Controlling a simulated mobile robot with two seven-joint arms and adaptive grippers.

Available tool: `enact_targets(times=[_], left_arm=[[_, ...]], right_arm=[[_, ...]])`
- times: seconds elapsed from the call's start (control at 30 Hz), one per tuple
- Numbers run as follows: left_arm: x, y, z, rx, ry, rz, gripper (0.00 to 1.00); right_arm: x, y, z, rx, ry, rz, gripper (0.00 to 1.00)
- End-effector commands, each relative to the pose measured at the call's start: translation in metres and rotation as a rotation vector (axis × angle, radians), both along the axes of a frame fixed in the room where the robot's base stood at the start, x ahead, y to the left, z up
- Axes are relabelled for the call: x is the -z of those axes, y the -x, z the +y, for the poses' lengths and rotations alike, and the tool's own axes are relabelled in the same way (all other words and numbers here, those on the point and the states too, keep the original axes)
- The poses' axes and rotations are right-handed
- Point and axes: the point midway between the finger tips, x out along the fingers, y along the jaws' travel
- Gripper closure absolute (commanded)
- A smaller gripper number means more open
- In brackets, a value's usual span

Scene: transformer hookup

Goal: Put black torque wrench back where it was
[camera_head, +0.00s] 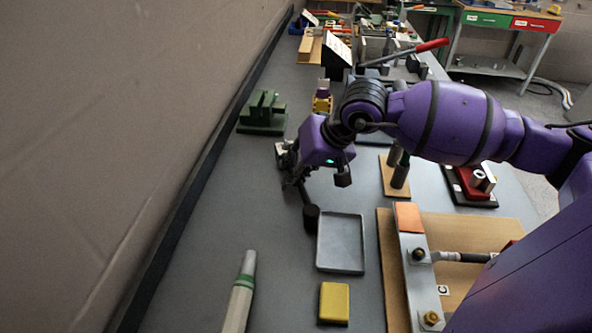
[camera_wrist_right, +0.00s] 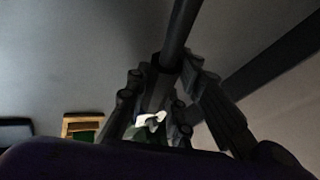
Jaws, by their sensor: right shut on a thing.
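My right gripper (camera_head: 294,168) reaches in from the right and is shut on the black torque wrench (camera_head: 306,198). The wrench slants down toward the viewer, with a thick black end at the upper left of the grey tray. In the right wrist view, the wrench's dark shaft (camera_wrist_right: 181,32) runs up from between the fingers of the gripper (camera_wrist_right: 172,82). Much of the wrench near the jaws is hidden by the fingers. I cannot tell whether it touches the bench. My left gripper is not in view.
A shallow grey tray (camera_head: 341,243) lies empty, with a yellow block (camera_head: 334,303) below it. A green-ringed pale rod (camera_head: 241,290) lies at left. A green stand (camera_head: 263,113) is behind. A wooden board (camera_head: 465,230) with metal fittings is at right. Bare bench (camera_head: 215,205) lies left.

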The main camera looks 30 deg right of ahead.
Motion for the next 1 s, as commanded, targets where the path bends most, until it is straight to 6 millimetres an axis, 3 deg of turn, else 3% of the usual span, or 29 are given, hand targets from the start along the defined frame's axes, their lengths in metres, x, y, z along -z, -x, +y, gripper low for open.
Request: enact_targets(times=[0.23,0.27,0.4,0.73,0.87,1.0], left_arm=[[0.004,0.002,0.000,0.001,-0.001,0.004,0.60],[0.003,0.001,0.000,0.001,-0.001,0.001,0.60],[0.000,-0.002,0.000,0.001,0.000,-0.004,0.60],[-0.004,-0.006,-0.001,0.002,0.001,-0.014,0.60],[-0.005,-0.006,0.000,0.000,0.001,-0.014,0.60],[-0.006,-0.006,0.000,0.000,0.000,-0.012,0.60]], right_arm=[[0.003,-0.001,0.000,0.000,0.000,-0.002,1.00],[0.004,0.000,0.000,0.000,0.000,0.001,0.77],[0.003,0.000,0.000,0.000,0.000,0.000,0.60],[0.000,0.000,0.000,0.000,-0.001,-0.001,0.60],[-0.010,0.004,-0.004,0.001,0.004,-0.003,0.60],[-0.034,0.019,-0.012,0.001,0.007,-0.001,0.60]])
